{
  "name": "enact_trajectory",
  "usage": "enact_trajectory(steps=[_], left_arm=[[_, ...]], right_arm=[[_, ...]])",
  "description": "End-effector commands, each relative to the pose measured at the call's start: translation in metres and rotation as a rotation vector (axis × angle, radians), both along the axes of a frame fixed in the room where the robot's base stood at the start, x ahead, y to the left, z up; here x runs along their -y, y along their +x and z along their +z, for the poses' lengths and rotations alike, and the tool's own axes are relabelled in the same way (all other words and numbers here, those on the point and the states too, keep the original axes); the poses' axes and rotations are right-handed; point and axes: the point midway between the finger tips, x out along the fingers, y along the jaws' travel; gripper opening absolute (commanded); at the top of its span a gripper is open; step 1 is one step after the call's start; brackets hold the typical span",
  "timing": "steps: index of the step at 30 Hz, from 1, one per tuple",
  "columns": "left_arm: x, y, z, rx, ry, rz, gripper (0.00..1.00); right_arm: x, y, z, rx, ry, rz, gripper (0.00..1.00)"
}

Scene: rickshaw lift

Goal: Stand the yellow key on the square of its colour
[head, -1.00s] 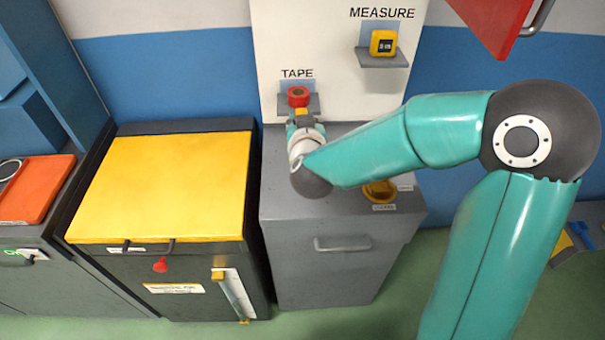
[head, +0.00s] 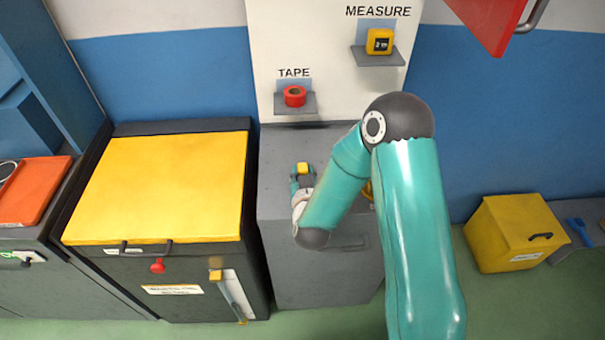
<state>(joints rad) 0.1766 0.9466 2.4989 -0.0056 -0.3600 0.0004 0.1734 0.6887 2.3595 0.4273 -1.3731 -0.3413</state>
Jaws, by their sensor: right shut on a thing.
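My right gripper (head: 303,176) is over the top of the grey cabinet (head: 320,140), below the TAPE shelf in the picture. It is shut on a small yellow piece (head: 303,167), which I take to be the yellow key. Only the piece's top end shows between the fingers; its lower part is hidden, so I cannot tell whether it touches the cabinet top. I cannot make out a yellow square. My left gripper is not in view.
A red tape roll (head: 294,96) and a yellow measure (head: 379,41) sit on wall shelves behind. A yellow-lidded cabinet (head: 160,185) stands left. A yellow box (head: 505,230) stands at the right. A red panel (head: 490,20) hangs at the upper right.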

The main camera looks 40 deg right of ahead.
Motion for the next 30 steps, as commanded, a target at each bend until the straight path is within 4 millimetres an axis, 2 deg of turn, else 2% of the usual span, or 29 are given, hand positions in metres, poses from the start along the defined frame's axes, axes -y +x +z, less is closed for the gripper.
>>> enact_trajectory(steps=[13,14,18,30], left_arm=[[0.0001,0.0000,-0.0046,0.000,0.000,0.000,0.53],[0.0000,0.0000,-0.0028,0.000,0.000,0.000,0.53],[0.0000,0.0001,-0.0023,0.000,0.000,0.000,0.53],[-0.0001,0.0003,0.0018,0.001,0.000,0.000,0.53]], right_arm=[[-0.0001,0.0001,-0.0081,0.002,-0.001,0.000,0.00],[-0.0001,-0.0001,-0.0065,0.001,-0.001,0.000,0.33],[-0.0002,-0.0001,-0.0062,0.001,-0.001,0.000,0.53],[-0.0014,-0.0002,-0.0027,0.001,-0.001,0.002,0.53]])
